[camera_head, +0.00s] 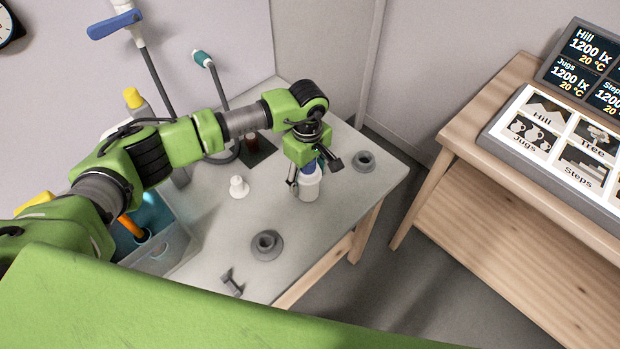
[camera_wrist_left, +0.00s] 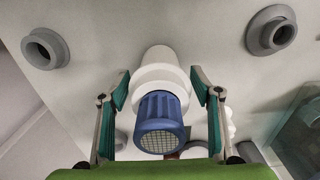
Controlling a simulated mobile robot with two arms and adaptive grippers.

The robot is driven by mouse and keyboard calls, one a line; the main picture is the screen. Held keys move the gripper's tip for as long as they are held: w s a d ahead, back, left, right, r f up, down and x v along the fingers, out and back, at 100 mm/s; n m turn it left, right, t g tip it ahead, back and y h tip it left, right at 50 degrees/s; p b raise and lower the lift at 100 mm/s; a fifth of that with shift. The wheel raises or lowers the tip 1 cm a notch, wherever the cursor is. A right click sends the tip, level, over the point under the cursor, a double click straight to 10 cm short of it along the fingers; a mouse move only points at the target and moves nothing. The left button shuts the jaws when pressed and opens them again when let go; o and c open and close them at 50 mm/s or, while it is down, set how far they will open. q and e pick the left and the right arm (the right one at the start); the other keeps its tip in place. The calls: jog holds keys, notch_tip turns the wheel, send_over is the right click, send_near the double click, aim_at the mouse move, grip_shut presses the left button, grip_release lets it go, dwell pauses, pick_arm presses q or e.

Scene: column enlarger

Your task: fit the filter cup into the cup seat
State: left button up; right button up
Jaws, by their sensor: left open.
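A white cylindrical body (camera_head: 309,188) with a blue ribbed part stands on the grey table; I take this as the filter cup. In the left wrist view the blue ribbed part (camera_wrist_left: 160,122) ends in a mesh face, with the white body (camera_wrist_left: 158,68) beyond it. My left gripper (camera_head: 308,174) is over it. Its fingers (camera_wrist_left: 159,82) are open on either side, with visible gaps. Two grey ring-shaped seats, (camera_head: 364,161) and (camera_head: 266,246), stand on the table; I cannot tell which is the cup seat. The rings also show in the left wrist view (camera_wrist_left: 45,48). My right gripper is not in view.
A small white piece (camera_head: 239,187) stands left of the cup. A dark grey clamp-like piece (camera_head: 231,282) lies near the front edge. A blue-grey bin (camera_head: 176,248) is at the left. A wooden stand (camera_head: 492,188) with picture panels is across a gap at the right.

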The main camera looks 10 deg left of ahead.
aim_at(307, 166)
pick_arm(q)
jog(key=c, duration=1.4)
jog(key=shift+r, duration=0.4)
jog(key=shift+r, duration=0.15)
jog(key=shift+r+p, duration=0.8)
jog(key=shift+r, duration=0.8)
jog(key=shift+w+a, duration=0.1)
